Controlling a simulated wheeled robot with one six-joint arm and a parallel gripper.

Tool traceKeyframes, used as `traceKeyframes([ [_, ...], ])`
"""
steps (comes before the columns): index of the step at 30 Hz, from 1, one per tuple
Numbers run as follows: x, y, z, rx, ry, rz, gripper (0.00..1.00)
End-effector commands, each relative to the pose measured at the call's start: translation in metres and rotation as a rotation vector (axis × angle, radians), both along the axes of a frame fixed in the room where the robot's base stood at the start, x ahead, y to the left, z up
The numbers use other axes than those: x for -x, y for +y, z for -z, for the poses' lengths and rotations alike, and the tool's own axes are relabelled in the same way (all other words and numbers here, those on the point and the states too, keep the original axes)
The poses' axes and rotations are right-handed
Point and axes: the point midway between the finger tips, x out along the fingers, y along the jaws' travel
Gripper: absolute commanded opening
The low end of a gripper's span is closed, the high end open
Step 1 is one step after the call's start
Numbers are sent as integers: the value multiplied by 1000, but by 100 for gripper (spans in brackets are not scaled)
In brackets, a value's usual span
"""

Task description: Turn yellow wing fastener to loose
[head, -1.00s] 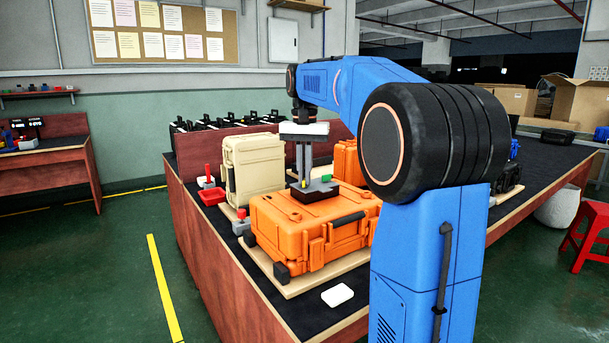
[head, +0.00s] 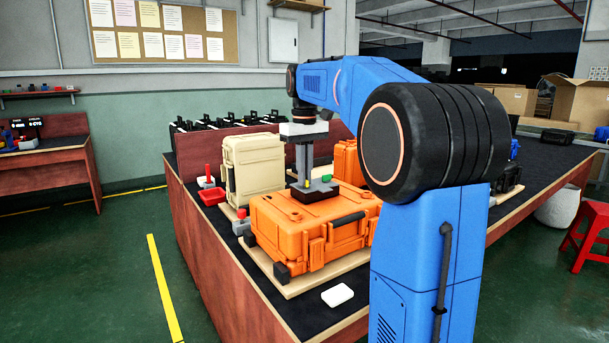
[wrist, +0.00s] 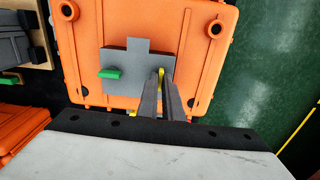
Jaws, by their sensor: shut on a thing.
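The yellow wing fastener (wrist: 161,75) stands on a grey plate (wrist: 122,60) on top of the orange case (head: 285,225). Only a thin sliver of the fastener shows between my fingers in the wrist view. My gripper (head: 305,184) points straight down from above and is shut on the fastener. Both grey fingers reach down to it at the right part of the plate in the wrist view. A green wing piece (wrist: 110,74) sits on the left part of the plate, apart from my fingers.
A beige case (head: 252,165) stands upright behind left, and another orange case (head: 347,160) behind right. A red tray (head: 212,196) and a red-knobbed grey block (head: 241,222) are at the left. A white block (head: 337,295) lies in front.

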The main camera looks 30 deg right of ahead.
Motion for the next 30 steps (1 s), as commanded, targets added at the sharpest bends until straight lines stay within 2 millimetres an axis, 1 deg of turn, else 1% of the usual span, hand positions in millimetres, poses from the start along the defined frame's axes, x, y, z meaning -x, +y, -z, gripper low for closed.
traceKeyframes([
  [6, 0, 0, -1, 1, -2, -35, 0],
  [18, 0, 0, -1, 1, -2, -40, 0],
  [19, 0, 0, -1, 1, -2, -40, 11],
  [21, 0, 0, -1, 1, -2, -40, 25],
  [30, 0, 0, -1, 0, -1, -39, 25],
])
